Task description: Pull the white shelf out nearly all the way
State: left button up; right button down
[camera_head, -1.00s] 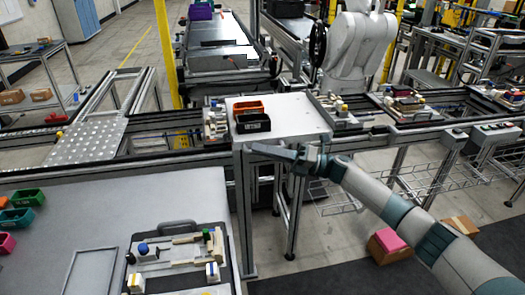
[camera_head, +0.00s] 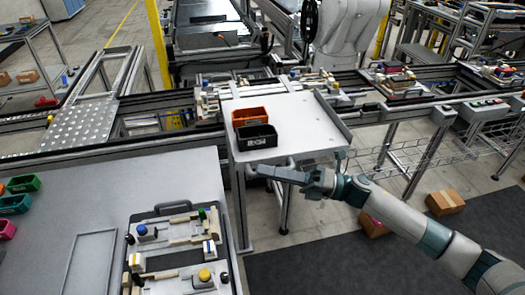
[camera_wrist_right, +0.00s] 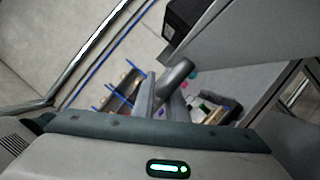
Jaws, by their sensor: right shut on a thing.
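The white shelf (camera_head: 300,122) shows in the head view at the middle, pulled out toward me past the line of the conveyor frame. An orange bin (camera_head: 250,116) and a black bin (camera_head: 257,137) stand on its left part. My right gripper (camera_head: 262,172) is at the shelf's front edge, below the black bin. It is shut on the shelf's handle (camera_wrist_right: 174,78), a grey bar that shows between the fingers in the right wrist view. The fingers hide part of the handle. My left gripper is in neither view.
A grey table (camera_head: 110,190) with a tray of parts (camera_head: 178,252) and several coloured bins stands at the left. Cardboard boxes (camera_head: 445,201) lie on the floor at the right.

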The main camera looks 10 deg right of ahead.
jog(key=s, duration=0.6)
jog(key=c, duration=2)
grip_release()
jog(key=shift+c, duration=0.2)
